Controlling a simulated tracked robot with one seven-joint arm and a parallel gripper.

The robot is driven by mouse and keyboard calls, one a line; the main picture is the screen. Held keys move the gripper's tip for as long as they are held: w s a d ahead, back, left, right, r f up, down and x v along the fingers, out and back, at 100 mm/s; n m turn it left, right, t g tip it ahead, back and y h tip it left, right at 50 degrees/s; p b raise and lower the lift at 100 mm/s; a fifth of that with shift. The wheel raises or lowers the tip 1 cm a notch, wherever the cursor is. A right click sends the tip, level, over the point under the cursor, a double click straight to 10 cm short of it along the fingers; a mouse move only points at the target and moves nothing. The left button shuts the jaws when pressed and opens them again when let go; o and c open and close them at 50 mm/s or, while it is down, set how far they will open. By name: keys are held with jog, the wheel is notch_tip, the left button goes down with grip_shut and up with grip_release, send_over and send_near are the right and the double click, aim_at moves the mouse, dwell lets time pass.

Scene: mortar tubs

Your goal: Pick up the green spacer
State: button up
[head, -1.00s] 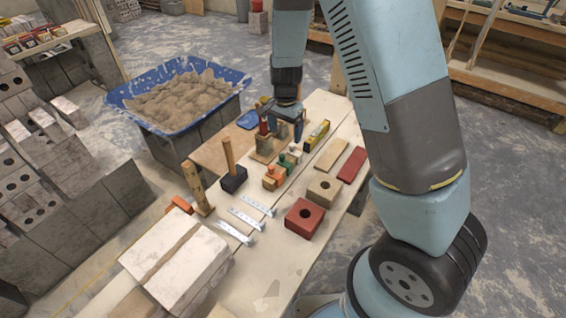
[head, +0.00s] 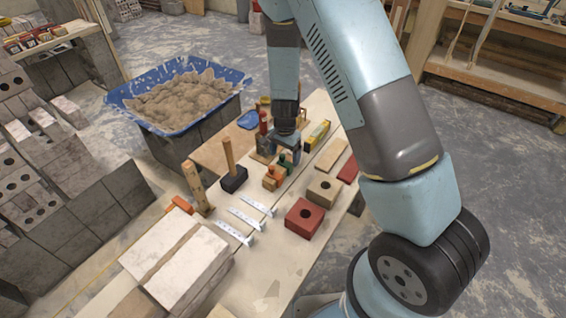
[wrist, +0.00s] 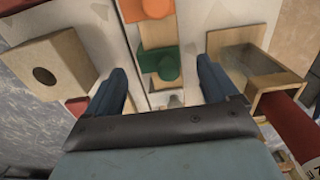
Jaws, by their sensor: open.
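The green spacer (wrist: 166,64) is a green piece with a round knob, on a pale wooden strip in the wrist view. In the head view the green spacer (head: 285,161) is partly covered by my gripper (head: 287,153). My gripper (wrist: 161,68) is open in the wrist view, with one dark blue finger to each side of the green spacer. The fingers look apart from it, with nothing held. I cannot tell the height of the fingertips over it.
An orange spacer (wrist: 155,8) sits in line beside the green one, and a grey piece (wrist: 175,101) on its other side. A wooden holder (wrist: 238,38) with a red item stands close to the right finger. A holed tan block (head: 325,188) and a red block (head: 304,217) are nearby.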

jog(key=shift+f, duration=0.95)
jog(key=shift+c, duration=0.3)
jog(key=c, duration=1.1)
